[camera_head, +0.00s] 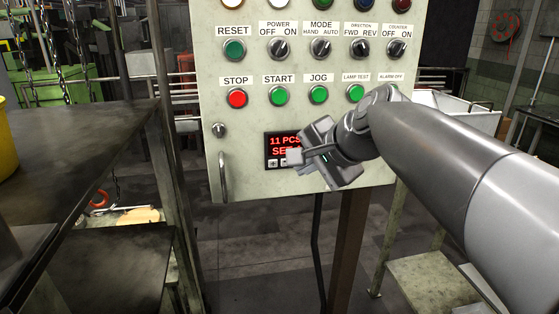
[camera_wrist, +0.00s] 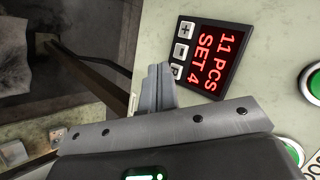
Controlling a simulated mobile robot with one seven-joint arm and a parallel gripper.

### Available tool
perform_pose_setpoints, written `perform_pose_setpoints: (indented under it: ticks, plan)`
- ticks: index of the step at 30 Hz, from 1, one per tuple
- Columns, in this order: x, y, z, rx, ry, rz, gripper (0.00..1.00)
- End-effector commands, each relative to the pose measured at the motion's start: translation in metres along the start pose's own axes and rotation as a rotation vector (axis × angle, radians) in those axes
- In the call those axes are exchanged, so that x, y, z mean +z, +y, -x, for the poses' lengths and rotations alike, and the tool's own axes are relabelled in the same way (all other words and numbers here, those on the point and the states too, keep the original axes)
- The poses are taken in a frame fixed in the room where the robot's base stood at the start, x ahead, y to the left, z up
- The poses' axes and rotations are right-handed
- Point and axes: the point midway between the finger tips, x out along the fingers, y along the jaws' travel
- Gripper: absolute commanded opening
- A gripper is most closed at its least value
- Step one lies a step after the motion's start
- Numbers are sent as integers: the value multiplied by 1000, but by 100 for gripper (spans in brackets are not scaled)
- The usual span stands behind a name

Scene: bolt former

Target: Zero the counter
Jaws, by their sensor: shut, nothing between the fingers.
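The counter display (camera_head: 280,142) is a small dark panel low on the control box, with red text reading 11 PCS. In the wrist view the display (camera_wrist: 208,60) appears turned on its side and reads 11 PCS, SET 4. A row of small pale buttons runs along its edge: a plus button (camera_wrist: 187,30), a middle button (camera_wrist: 181,51) and a third button (camera_wrist: 176,71), partly hidden by my fingertips. My gripper (camera_head: 292,157) is shut and empty at the display's lower right. Its fingertips (camera_wrist: 160,69) are beside the third button; I cannot tell whether they touch it.
The pale control box (camera_head: 235,125) carries rows of push buttons and selector knobs above the display, including a COUNTER knob (camera_head: 396,47). A door handle (camera_head: 222,177) sticks out at its lower left. A dark table (camera_head: 75,140) stands at the left.

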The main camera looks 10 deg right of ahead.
Motion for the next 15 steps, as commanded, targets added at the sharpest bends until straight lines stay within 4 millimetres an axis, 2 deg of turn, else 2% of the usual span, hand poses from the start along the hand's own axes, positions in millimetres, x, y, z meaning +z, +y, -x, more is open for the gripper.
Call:
perform_pose_setpoints:
  ticks: [15]
  plan:
    - [-4, -4, -5, 0, 0, 0, 0]
